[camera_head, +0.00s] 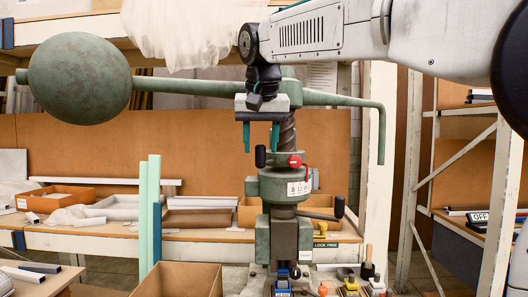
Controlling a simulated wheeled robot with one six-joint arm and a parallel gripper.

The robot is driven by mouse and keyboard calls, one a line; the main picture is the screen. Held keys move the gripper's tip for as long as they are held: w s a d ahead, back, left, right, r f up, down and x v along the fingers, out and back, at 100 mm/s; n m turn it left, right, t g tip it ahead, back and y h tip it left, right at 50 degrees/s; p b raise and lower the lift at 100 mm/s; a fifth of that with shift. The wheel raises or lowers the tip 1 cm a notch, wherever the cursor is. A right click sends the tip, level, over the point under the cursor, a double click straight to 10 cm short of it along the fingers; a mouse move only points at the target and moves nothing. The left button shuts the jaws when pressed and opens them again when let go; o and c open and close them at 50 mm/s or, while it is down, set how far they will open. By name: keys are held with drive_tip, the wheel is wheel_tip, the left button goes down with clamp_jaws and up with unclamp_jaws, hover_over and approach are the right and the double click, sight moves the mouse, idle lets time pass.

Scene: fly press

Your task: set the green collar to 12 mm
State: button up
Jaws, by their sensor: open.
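The green fly press stands in the middle, with a screw, a long top arm and a large round ball weight (80,78) at the left. The green collar (268,188) sits around the press column and carries a white scale plate (299,187) with small numbers, which I cannot read surely. Just above it are a red knob (295,161) and an upright black knob (260,156). My gripper (261,137) points down in front of the screw, above the black knob. Its two teal fingers are apart, with nothing between them.
A black-knobbed lever (338,207) sticks out to the right below the collar, near a LOCK FREE sign (326,245). Upright green bars (149,210) and a cardboard box (178,280) stand at the left. A bench with trays lies behind. The press's top arm is close to my gripper.

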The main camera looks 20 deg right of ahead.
drive_tip(key=shift+x, duration=1.35)
drive_tip(key=shift+s, duration=0.1)
clamp_jaws()
drive_tip(key=w, duration=0.1)
drive_tip(key=w+a, duration=0.1)
drive_tip(key=shift+w, duration=0.25)
drive_tip(key=shift+a, duration=0.1)
unclamp_jaws()
